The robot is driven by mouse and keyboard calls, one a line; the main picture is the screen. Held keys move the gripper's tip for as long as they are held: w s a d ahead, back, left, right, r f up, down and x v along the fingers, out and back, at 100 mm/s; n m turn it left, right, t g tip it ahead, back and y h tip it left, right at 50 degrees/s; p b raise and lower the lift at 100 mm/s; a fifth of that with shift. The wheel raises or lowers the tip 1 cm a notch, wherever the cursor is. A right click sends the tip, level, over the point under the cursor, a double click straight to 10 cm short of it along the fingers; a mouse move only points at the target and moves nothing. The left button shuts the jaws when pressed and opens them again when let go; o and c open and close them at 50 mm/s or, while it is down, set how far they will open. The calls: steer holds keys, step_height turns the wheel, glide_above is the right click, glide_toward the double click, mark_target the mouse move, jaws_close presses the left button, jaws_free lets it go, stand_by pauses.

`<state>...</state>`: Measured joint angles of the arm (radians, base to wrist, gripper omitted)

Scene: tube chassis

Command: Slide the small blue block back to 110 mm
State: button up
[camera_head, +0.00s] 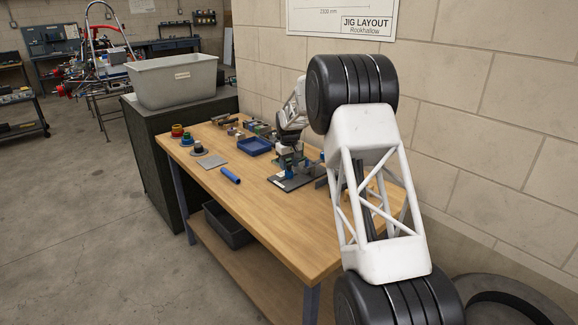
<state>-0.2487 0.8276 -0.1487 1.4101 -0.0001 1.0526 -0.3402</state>
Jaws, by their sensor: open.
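My arm reaches over the wooden workbench (262,222). Its far end, my gripper (291,156), is small in the picture and points down over a dark jig plate (289,184) near the wall. The gripper is open. Small blue and green parts show on the jig plate below and around it. I cannot tell for certain which of them is the small blue block, nor whether the gripper touches it. Any scale marks are too small to read.
A blue tray (254,147), a blue cylinder (230,175), a grey square plate (211,161) and several coloured round parts (178,131) lie on the bench. A grey bin (172,82) stands on a dark cabinet at the left. The bench's front middle is clear.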

steer(key=shift+f, duration=0.3)
jaws_close()
steer(key=shift+w+d, duration=0.85)
jaws_free()
steer(key=shift+r, duration=0.15)
step_height(320, 180, up, 8)
steer(key=shift+f, duration=0.25)
steer(key=shift+d+r, duration=0.1)
stand_by(0.5)
